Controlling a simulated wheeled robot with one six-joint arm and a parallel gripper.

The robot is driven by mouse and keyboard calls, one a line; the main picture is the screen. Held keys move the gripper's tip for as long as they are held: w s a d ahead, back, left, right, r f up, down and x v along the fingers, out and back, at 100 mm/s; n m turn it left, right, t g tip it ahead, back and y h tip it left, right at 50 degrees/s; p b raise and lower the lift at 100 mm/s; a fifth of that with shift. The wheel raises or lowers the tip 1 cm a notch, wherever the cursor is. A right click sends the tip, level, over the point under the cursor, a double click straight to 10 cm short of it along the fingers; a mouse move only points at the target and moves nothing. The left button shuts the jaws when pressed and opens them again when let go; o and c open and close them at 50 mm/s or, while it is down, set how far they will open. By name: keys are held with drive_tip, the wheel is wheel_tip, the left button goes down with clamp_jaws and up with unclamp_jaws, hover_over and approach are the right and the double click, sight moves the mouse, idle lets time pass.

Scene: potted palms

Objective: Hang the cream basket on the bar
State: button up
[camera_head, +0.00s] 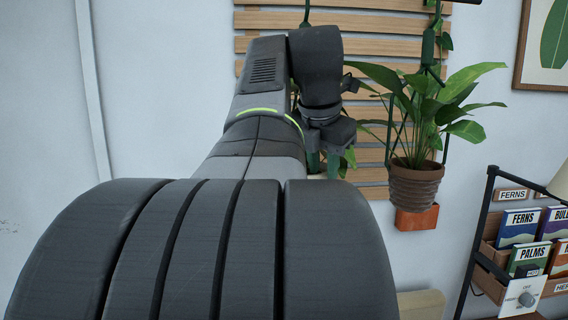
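My gripper (328,140) is at the far end of my arm, in front of the wooden slats. My own arm hides much of it, so its fingers cannot be made out clearly. Green upright pieces show just below it, and a small pale patch lies under them. I cannot tell whether these belong to the cream basket or whether the gripper holds them. No cream basket can be clearly made out. A dark bar end (462,2) shows at the top edge, right of centre; most of it is out of frame.
A brown pot (415,185) with a leafy plant hangs by green straps right of my gripper. A slatted wooden panel (375,20) is on the wall. A black-framed rack (480,230) with books stands at right.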

drive_tip(key=p+v, duration=0.1)
drive_tip(key=v, duration=1.2)
drive_tip(key=shift+r, duration=0.4)
drive_tip(key=shift+s+a, duration=0.1)
drive_tip(key=b+x, duration=0.1)
drive_tip(key=x, duration=1.2)
drive_tip(key=shift+f, duration=0.15)
drive_tip(key=shift+r+p, duration=0.55)
